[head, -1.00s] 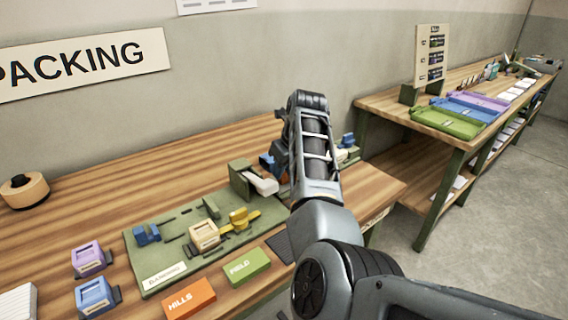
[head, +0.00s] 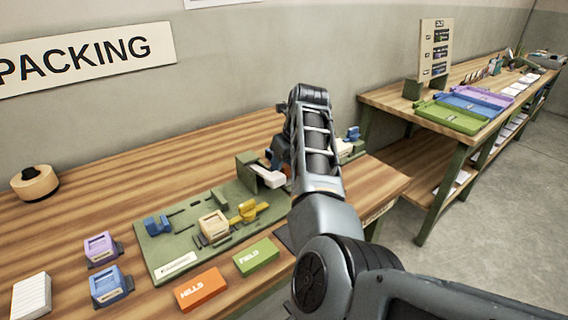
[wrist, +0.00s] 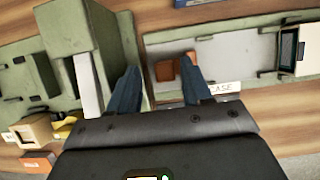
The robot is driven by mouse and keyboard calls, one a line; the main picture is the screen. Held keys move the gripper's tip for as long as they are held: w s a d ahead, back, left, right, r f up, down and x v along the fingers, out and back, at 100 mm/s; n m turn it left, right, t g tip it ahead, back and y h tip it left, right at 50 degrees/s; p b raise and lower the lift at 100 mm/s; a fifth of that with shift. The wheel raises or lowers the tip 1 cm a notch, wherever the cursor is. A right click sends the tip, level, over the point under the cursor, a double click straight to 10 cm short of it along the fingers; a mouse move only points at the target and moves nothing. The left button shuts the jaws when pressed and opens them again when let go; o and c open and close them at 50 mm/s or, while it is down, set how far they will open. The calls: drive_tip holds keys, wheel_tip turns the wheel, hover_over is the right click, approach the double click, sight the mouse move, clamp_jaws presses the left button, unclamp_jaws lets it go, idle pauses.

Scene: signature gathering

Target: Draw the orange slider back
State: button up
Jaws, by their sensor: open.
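The orange slider (wrist: 168,72) shows in the wrist view as a small orange-brown piece on a grey-green fixture (wrist: 240,52) with a label reading "CASE". My gripper (wrist: 160,70) is open, with its two dark blue fingers apart. The slider lies between the fingertips, close to the right finger, which partly covers it. I cannot tell whether they touch. In the head view my arm hides most of the slider's fixture and the gripper.
A green board (head: 170,250) with a tan block (head: 213,226), a yellow part (head: 249,210) and a blue part (head: 156,226) lies left of my arm. A green upright block with a white piece (head: 272,180) stands near it. Orange (head: 202,290) and green (head: 256,257) boxes lie in front.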

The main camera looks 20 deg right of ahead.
drive_tip(key=a+v, duration=0.1)
drive_tip(key=v, duration=0.6)
drive_tip(key=shift+d+r+b, duration=0.25)
drive_tip(key=shift+d+b, duration=0.05)
drive_tip(key=shift+d, duration=0.15)
drive_tip(key=shift+s, duration=0.15)
